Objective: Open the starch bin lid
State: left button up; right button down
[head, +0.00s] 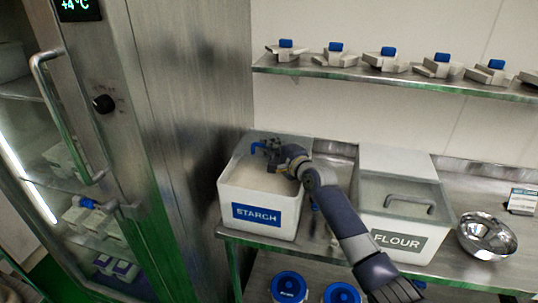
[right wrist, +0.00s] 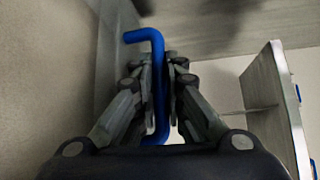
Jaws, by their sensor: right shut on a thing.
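The starch bin (head: 262,222) is a white box with a blue STARCH label on the counter beside the steel cabinet. Pale beige contents show inside its rim. A blue bar handle (head: 257,147) is at the bin's back, and it also shows in the right wrist view (right wrist: 158,85). My right gripper (head: 272,150) is above the back of the bin, shut on this handle, with the bar between its fingers. The gripper and arm hide part of the bin's right back side. I cannot tell the lid's exact angle. My left gripper is not in view.
The flour bin (head: 397,239) stands to the right, with a grey handle on its lid. A steel bowl (head: 487,236) is beyond it. A wall shelf (head: 400,76) with several blue-topped pieces runs above. A steel cabinet (head: 185,100) stands close on the left.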

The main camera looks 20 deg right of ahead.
jog(key=shift+s+a, duration=0.3)
jog(key=shift+s, duration=0.05)
jog(key=c, duration=1.9)
grip_release()
jog(key=shift+s, duration=0.1)
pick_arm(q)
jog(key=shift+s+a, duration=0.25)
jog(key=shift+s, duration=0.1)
pick_arm(e)
jog(key=v, duration=1.1)
jog(key=shift+s+d, duration=0.2)
jog(key=shift+s, duration=0.1)
